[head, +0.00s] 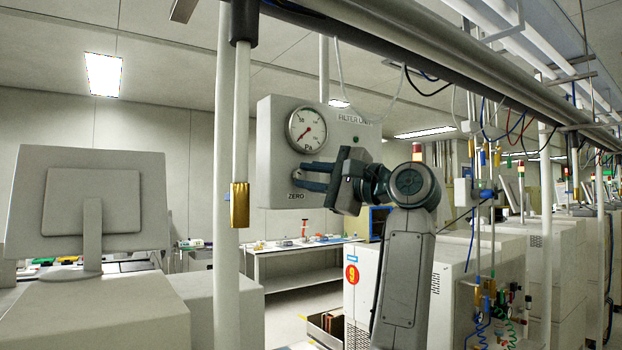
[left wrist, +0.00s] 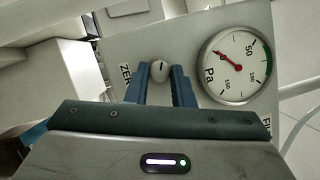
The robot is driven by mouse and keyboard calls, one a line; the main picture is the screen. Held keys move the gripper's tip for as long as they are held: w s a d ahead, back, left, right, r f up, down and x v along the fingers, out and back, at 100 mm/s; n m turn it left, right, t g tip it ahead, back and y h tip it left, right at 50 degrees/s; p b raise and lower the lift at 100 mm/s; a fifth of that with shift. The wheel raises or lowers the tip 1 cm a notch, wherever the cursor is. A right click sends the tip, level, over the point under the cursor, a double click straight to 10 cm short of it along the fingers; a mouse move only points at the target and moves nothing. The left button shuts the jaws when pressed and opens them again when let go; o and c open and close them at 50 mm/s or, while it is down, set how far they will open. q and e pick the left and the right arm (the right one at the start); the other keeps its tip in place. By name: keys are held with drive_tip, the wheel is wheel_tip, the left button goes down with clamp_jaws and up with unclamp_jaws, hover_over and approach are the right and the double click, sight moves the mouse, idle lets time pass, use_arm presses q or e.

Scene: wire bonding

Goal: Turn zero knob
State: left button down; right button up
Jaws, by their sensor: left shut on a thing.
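The zero knob (left wrist: 160,70) is a small round white knob with a dark line on its face, next to the ZERO label on the filter unit (head: 275,125). My left gripper (head: 298,177) reaches the unit's front from the right, below the gauge. In the left wrist view its two blue fingers (left wrist: 160,84) are shut on the knob, one on each side. In the head view the fingers mostly hide the knob. The round gauge (head: 307,129) marked Pa sits above; its red needle points to the lower left. My right gripper is not in view.
The filter unit hangs beside a white upright post (head: 227,200) with a brass-coloured fitting (head: 239,205). A monitor (head: 90,190) stands at the left. A workbench (head: 300,247) with small items is behind. Overhead rails and hanging cables run along the upper right.

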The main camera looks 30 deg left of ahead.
use_arm(q)
drive_tip(key=shift+n+h, duration=0.4)
drive_tip(key=shift+n, duration=0.5)
drive_tip(key=c, duration=1.3)
unclamp_jaws()
drive_tip(key=shift+o, duration=0.2)
drive_tip(key=shift+d, duration=0.15)
drive_tip(key=shift+d+f, duration=0.1)
drive_tip(key=shift+d, duration=0.2)
drive_tip(key=d+b, duration=0.3)
drive_tip(key=d, duration=0.7)
drive_tip(key=shift+f, duration=0.25)
